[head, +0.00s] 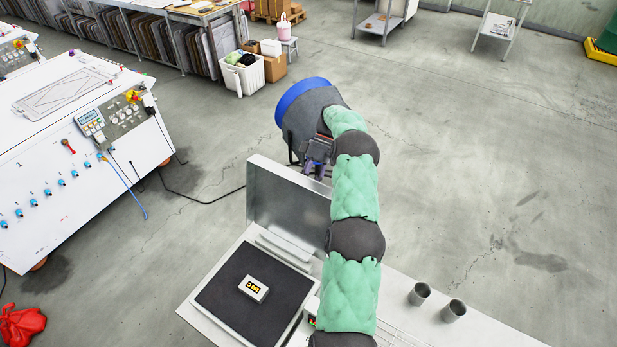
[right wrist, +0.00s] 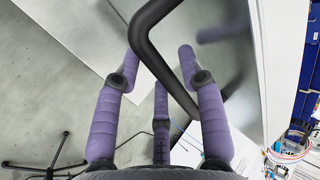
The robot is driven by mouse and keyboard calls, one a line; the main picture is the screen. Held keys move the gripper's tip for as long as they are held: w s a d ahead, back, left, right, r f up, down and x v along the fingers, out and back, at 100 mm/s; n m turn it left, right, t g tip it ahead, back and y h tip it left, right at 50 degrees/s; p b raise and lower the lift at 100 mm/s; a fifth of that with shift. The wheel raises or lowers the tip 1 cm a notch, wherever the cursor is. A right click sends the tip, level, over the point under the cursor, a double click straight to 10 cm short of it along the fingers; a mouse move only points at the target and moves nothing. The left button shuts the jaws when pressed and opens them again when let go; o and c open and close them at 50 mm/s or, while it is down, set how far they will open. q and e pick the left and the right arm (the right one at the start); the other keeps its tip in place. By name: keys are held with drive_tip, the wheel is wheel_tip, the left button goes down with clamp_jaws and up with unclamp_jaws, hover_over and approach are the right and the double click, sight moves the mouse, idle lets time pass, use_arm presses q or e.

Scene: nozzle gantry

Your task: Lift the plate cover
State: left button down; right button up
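The plate cover (head: 282,200) is a grey metal sheet standing upright at the back edge of a dark square plate (head: 225,300). My right gripper (head: 316,168) is at the cover's upper right, partly hidden by my arm. In the right wrist view, its purple fingers (right wrist: 158,62) are spread apart around a bent black bar (right wrist: 160,65), which looks like the cover's handle. Gaps show between bar and fingertips; contact deeper between the fingers cannot be told. The handle is hidden in the head view. My left gripper is not in view.
A small boxed display (head: 254,288) lies on the dark plate. Two grey cups (head: 420,293) stand on the bench at right. A white machine (head: 75,150) with cables is at left. The floor at right is clear.

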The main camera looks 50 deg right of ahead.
wheel_tip(320, 180, up, 11)
drive_tip(key=shift+d+f, duration=0.2)
idle(0.6)
drive_tip(key=shift+w+r, duration=0.1)
drive_tip(key=shift+w, duration=0.05)
idle(0.3)
